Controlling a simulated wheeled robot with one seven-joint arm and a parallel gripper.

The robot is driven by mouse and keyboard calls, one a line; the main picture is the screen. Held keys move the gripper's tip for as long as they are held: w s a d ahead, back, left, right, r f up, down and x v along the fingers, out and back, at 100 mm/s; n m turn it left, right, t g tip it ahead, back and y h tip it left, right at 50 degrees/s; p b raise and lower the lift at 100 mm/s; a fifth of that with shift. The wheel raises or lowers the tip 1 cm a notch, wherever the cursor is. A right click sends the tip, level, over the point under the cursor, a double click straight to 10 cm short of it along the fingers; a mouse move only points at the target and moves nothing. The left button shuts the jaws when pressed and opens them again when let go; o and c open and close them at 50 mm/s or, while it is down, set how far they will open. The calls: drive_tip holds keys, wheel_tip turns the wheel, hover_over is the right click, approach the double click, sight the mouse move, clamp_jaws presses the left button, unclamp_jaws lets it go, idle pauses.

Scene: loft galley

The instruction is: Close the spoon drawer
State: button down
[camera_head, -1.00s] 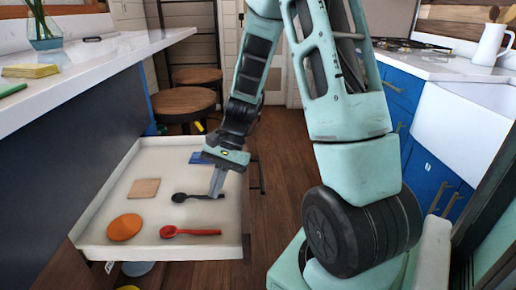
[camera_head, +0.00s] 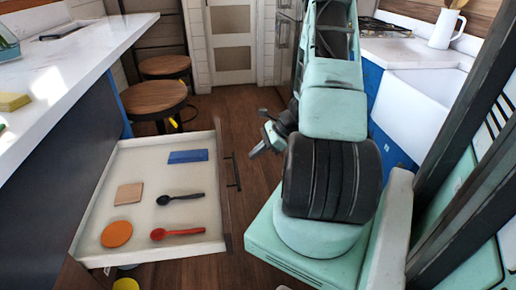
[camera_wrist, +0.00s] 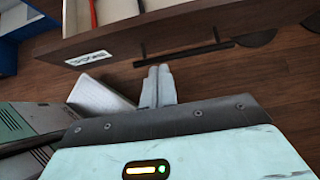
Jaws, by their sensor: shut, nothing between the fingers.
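The open spoon drawer (camera_head: 205,240) extends from the dark island on the left. It holds a black spoon (camera_head: 180,198), a red spoon (camera_head: 178,233), an orange disc (camera_head: 117,234), a wooden square (camera_head: 128,193) and a blue block (camera_head: 188,156). Its dark bar handle (camera_head: 236,172) is on the front at the right; the handle also shows in the wrist view (camera_wrist: 185,55). My gripper (camera_head: 256,153) is outside the drawer, to the right of its front, with a gap. In the wrist view my gripper (camera_wrist: 158,72) is shut and empty, its tips just short of the handle.
Two round stools (camera_head: 153,97) stand beyond the drawer along the island. The white countertop (camera_head: 75,50) is above at left. Wooden floor (camera_head: 250,120) is open between drawer and stools and the right-hand counter. A yellow round thing (camera_head: 126,284) lies below the drawer.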

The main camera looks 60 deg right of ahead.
drive_tip(key=w+a+f, duration=0.2)
drive_tip(key=w+a, duration=0.1)
drive_tip(key=w+a+f, duration=0.1)
drive_tip(key=w+f, duration=0.1)
drive_tip(key=shift+w+a, duration=0.25)
drive_tip(key=shift+a, duration=0.1)
drive_tip(key=shift+w+a, duration=0.25)
drive_tip(key=shift+w, duration=0.05)
drive_tip(key=shift+w, duration=0.1)
